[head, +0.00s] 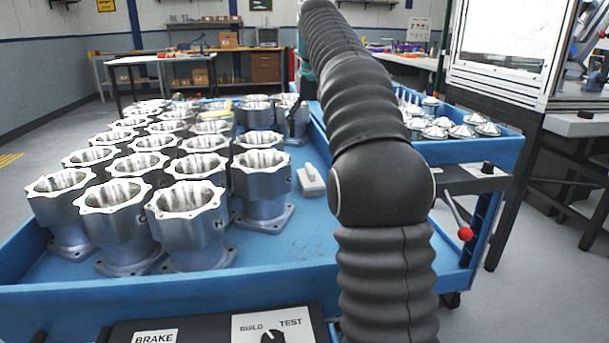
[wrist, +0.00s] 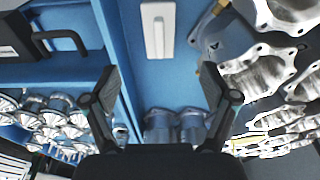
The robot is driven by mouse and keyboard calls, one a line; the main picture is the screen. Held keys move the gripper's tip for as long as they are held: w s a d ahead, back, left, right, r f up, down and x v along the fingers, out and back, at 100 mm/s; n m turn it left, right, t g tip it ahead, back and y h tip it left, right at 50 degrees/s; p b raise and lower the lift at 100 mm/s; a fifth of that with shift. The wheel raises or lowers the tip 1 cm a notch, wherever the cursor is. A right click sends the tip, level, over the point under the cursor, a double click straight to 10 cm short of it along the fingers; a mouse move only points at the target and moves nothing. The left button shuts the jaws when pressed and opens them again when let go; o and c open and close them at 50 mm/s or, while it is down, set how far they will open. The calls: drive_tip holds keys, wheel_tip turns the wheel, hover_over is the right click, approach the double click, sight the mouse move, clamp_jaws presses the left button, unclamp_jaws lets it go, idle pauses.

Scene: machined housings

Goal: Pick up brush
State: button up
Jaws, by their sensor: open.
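A pale grey-white block with a raised ridge (head: 312,181) lies on the blue tray floor, right of the housings; it looks like a brush. It also shows in the wrist view (wrist: 158,32), beyond my fingertips and roughly in line with the gap between them. A yellowish strip (head: 213,115) lies among the farther housings, too small to identify. My gripper (wrist: 161,76) is open and empty, its two dark fingers apart, with blue tray floor between them. In the head view my arm hides most of the gripper.
Several machined metal housings (head: 187,225) crowd the left of the blue tray (head: 300,272). One stands close left of the white block. A second blue tray at right holds several cone-shaped metal parts (head: 461,131). A red-knobbed lever (head: 465,233) is at the right.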

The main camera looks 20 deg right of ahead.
sight(310, 167)
drive_tip(key=f, duration=0.2)
drive_tip(key=w+f+b, duration=0.1)
drive_tip(key=f, duration=0.5)
drive_tip(key=shift+w+d+f, duration=0.15)
drive_tip(key=shift+w, duration=0.05)
drive_tip(key=shift+w+d+f+b, duration=0.1)
drive_tip(key=shift+w+f+b, duration=0.15)
drive_tip(key=shift+f, duration=0.6)
drive_tip(key=shift+w+f+b, duration=0.2)
drive_tip(key=shift+f, duration=0.65)
drive_tip(key=shift+w+d+f+b, duration=0.1)
drive_tip(key=shift+w+f+b, duration=0.15)
drive_tip(key=shift+f, duration=0.6)
drive_tip(key=c, duration=1.3)
wheel_tip(310, 167, up, 5)
drive_tip(key=shift+f+p, duration=0.15)
drive_tip(key=shift+p, duration=0.55)
drive_tip(key=s+d+r, duration=0.2)
drive_tip(key=s, duration=0.1)
drive_tip(key=s+d+r, duration=0.2)
drive_tip(key=s, duration=0.1)
drive_tip(key=s+d+r, duration=0.2)
drive_tip(key=s, duration=0.2)
drive_tip(key=shift+d+r, duration=0.1)
drive_tip(key=shift+r, duration=0.05)
